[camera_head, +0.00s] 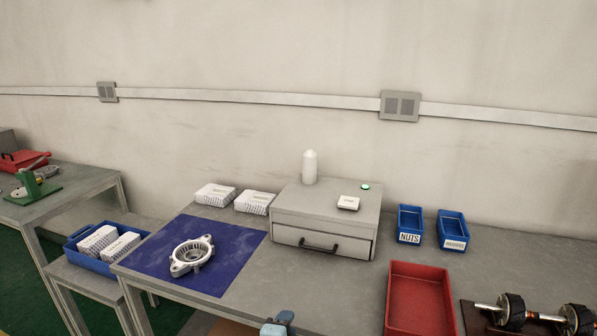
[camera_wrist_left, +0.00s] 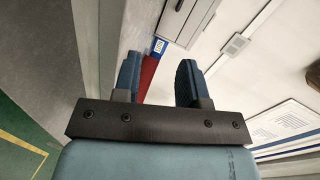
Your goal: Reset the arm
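My left gripper (camera_head: 278,325) just shows at the bottom edge of the head view, in front of the workbench; only a small blue part of it is visible there. In the left wrist view the left gripper (camera_wrist_left: 160,72) has its two blue fingers apart, with nothing held between them. My right gripper shows in neither view.
The grey workbench (camera_head: 318,267) holds a metal alternator housing (camera_head: 191,255) on a blue mat (camera_head: 228,262), a drawer box (camera_head: 322,240), white cartons (camera_head: 215,194), blue bins (camera_head: 409,224), a red bin (camera_head: 418,308) and a rotor-like part (camera_head: 513,311). A blue crate (camera_head: 92,264) stands left.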

